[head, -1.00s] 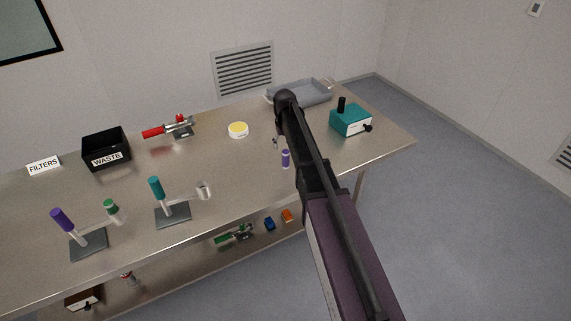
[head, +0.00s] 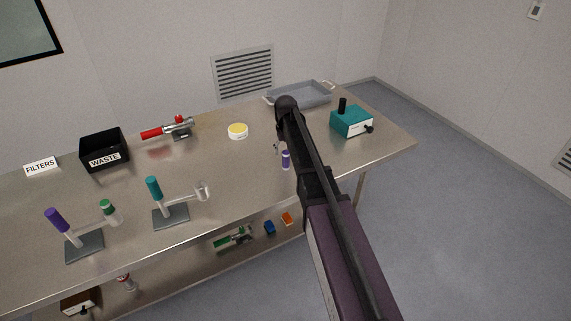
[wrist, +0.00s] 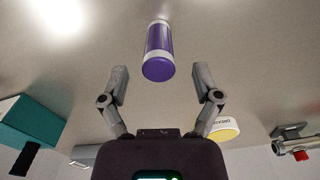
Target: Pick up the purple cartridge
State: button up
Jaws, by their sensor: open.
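The purple cartridge (head: 286,160) stands upright on the metal bench, just left of my arm in the head view. It is purple with white bands. In the wrist view the cartridge (wrist: 158,52) is ahead of my gripper (wrist: 162,84), centred between the two fingers and slightly beyond their tips. The fingers are spread wide and do not touch it. In the head view my gripper is mostly hidden by my own arm, with only a small fingertip part showing beside the cartridge.
A teal box (head: 351,121) with a black knob stands right of my arm, and a grey tray (head: 300,95) lies behind. Stands (head: 171,215) and a black waste bin (head: 104,151) are further left. Bench around the cartridge is clear.

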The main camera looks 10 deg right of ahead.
aim_at(286, 160)
jog(key=shift+f+b, duration=1.35)
jog(key=shift+f, duration=0.3)
grip_shut()
